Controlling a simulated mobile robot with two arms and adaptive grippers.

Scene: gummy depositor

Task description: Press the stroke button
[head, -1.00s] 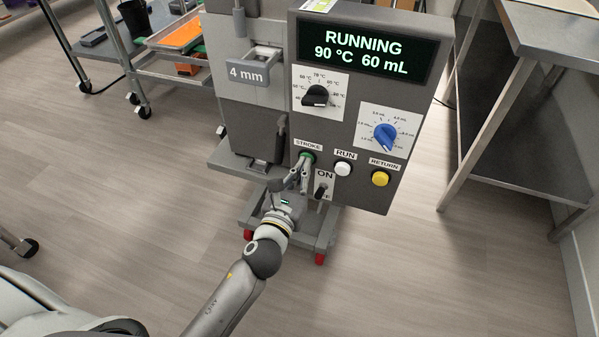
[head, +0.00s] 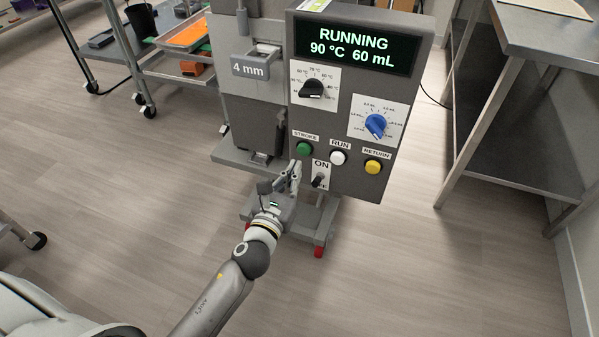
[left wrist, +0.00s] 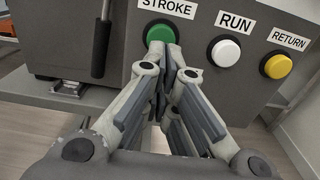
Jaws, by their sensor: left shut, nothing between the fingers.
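The green stroke button (head: 303,149) is on the front panel of the grey depositor (head: 345,172), under the STROKE label. It also shows at the top of the left wrist view (left wrist: 160,33), just beyond my fingertips. My left gripper (head: 296,166) is shut and empty, a little below the button in the head view. In the left wrist view its fingertips (left wrist: 163,50) overlap the button's lower edge; a small gap seems to lie between them in the head view. The display (head: 354,46) reads RUNNING, 90 °C, 60 mL. My right gripper is not in view.
The white RUN button (head: 338,158) and yellow RETURN button (head: 372,167) sit to the right of the stroke button. The ON switch (head: 319,180) is just below. A black knob (head: 312,88) and a blue knob (head: 376,126) are above. A steel table (head: 540,35) stands at right.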

